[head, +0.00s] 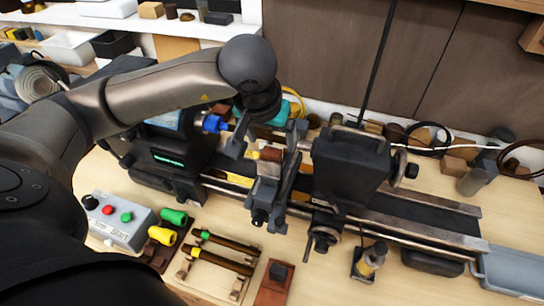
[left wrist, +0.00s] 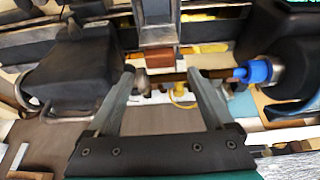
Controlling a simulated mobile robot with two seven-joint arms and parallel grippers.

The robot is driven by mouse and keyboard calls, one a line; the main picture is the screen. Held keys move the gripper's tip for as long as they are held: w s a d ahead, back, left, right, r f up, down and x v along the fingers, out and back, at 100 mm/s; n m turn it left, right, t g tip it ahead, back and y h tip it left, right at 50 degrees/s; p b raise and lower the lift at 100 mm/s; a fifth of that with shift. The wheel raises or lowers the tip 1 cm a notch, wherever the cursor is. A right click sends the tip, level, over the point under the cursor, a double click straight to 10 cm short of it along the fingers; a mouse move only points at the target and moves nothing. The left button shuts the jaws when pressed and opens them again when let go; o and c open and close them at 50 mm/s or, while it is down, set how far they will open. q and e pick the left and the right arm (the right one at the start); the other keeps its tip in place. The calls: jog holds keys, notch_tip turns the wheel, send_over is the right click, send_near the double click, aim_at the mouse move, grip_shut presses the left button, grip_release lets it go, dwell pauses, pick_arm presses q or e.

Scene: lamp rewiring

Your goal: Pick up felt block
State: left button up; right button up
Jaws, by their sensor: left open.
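My left gripper (head: 266,147) is open over the lathe, with its fingers spread and pointing down towards the bed. The left wrist view shows the two open fingers (left wrist: 160,75) with nothing held between them. A small reddish-brown block (head: 270,154) lies at the lathe's middle, between the fingers in the head view; in the left wrist view it (left wrist: 162,58) shows just beyond the tips. A small dark grey block (head: 278,271) sits on a reddish-brown base (head: 272,290) at the front of the table. I cannot tell for sure which is the felt block. My right gripper is not in view.
The lathe has a blue chuck part (head: 213,123) at left and a black tailstock (head: 350,168) with handwheels at right. In front are a button box (head: 118,220), green and yellow handles (head: 162,235) and a rack with rods (head: 220,260). Bins and cable coils stand behind.

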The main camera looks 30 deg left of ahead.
aim_at(272, 151)
pick_arm(q)
jog(key=x, duration=0.2)
jog(key=p+x, duration=0.1)
jog(key=x, duration=0.1)
jog(key=shift+s+f, duration=0.1)
jog(key=shift+s, duration=0.35)
jog(key=shift+w+f, duration=0.25)
jog(key=shift+f, duration=0.25)
grip_shut()
